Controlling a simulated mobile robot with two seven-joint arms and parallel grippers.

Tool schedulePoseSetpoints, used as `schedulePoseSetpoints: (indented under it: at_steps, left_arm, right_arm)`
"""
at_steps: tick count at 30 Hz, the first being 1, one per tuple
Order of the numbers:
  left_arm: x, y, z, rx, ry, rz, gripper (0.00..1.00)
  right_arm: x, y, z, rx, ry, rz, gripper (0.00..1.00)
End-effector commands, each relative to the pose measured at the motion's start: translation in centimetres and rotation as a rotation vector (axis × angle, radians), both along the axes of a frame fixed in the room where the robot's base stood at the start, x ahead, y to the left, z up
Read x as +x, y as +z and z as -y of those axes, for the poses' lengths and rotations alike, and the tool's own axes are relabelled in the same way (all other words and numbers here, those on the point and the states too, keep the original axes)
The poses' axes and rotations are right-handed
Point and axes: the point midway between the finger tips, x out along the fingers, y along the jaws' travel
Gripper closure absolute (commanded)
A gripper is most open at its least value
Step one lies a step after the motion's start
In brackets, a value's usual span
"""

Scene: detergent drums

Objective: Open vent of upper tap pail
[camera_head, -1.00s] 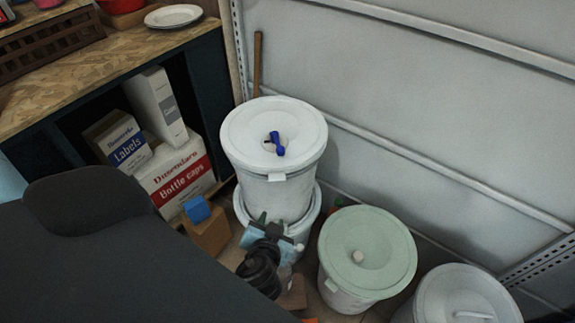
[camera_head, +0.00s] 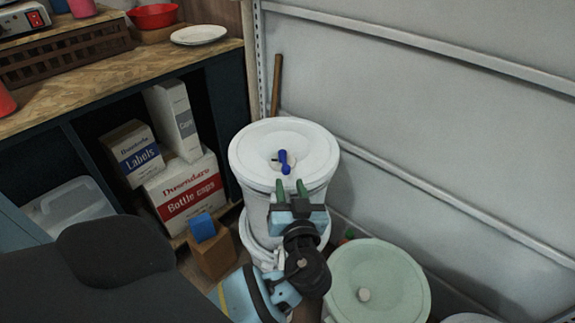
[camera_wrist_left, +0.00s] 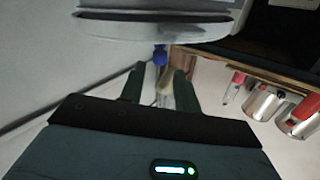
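The upper white pail (camera_head: 262,192) stands stacked on a lower white pail (camera_head: 252,240). A blue vent piece (camera_head: 284,160) sits near the middle of its pale lid (camera_head: 260,145). My left gripper (camera_head: 291,188) is at the pail's near side, its two green fingers apart and pointing toward the lid; nothing shows between them there. In the left wrist view, a blue piece (camera_wrist_left: 160,55) shows just beyond and between the open fingertips (camera_wrist_left: 158,70), by the pale rim above. Whether it touches a finger I cannot tell. My right gripper is not in view.
A pale green lidded pail (camera_head: 385,278) stands to the right. A wall with rails (camera_head: 430,110) is close behind. At left are a shelf with boxes (camera_head: 185,190) and a wooden block with a blue top (camera_head: 212,250). A stick (camera_head: 277,85) leans behind the pail.

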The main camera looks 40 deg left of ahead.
Motion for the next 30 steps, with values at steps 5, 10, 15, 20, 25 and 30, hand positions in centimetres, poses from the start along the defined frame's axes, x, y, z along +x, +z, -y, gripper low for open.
schedulePoseSetpoints:
  at_steps: [5,10,15,20,25,30]
  left_arm:
    - [1.3,0.2,-1.5,0.004,0.0,0.001,0.68]
    - [3.1,0.2,-3.4,0.004,0.0,0.001,0.68]
    - [4.5,0.1,-4.9,0.004,0.001,-0.001,0.68]
    - [5.1,0.0,-5.5,0.001,-0.001,-0.002,0.68]
    - [5.2,0.0,-5.6,0.0,-0.001,-0.003,0.68]
    - [5.2,0.0,-5.6,0.001,-0.001,-0.002,0.76]
  right_arm:
    - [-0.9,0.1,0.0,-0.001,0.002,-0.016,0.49]
    - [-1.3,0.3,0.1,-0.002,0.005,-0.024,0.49]
    - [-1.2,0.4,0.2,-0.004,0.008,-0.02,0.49]
    - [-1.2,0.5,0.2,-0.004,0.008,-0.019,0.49]
    - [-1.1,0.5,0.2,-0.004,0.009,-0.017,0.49]
    - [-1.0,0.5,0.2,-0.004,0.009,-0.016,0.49]
